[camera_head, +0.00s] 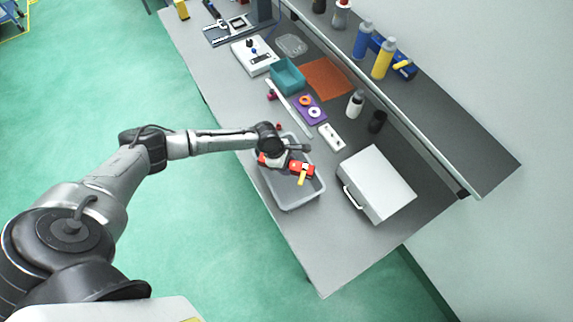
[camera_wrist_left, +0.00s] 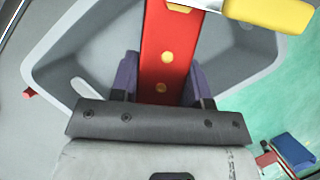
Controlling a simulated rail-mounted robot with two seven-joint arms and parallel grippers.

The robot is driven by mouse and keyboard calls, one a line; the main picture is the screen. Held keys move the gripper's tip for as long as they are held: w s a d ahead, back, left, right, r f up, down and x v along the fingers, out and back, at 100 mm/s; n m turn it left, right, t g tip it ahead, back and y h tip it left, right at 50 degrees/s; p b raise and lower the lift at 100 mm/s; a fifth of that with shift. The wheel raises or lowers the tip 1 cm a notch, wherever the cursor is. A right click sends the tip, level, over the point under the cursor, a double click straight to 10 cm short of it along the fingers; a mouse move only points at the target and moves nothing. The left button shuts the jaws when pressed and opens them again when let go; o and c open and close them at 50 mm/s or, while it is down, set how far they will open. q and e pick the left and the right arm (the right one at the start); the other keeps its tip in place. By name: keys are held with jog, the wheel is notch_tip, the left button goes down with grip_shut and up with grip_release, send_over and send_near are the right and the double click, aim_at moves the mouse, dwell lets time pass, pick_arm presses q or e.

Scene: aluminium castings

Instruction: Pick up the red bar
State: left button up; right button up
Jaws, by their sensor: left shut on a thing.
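The red bar (camera_head: 307,168) is over the grey bin (camera_head: 293,205) on the bench. My left gripper (camera_head: 281,161) is above the bin. In the left wrist view the red bar (camera_wrist_left: 163,40) runs between the two dark purple fingers of my left gripper (camera_wrist_left: 162,80), which are shut on it. A yellow handle-like piece (camera_wrist_left: 270,13) joins or lies across the bar's far end. It also shows in the head view (camera_head: 302,179). I cannot tell whether the bar touches the bin. My right gripper is not in view.
A white case (camera_head: 377,183) with a handle lies right of the bin. A white block (camera_head: 332,137), a white bottle (camera_head: 355,103) and a dark cup (camera_head: 377,122) stand behind it. A teal tray (camera_head: 288,78) is farther back. A shelf (camera_head: 440,135) runs along the wall.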

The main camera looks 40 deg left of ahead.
pick_arm(q)
jog(key=shift+c, duration=1.3)
jog(key=shift+r, duration=0.15)
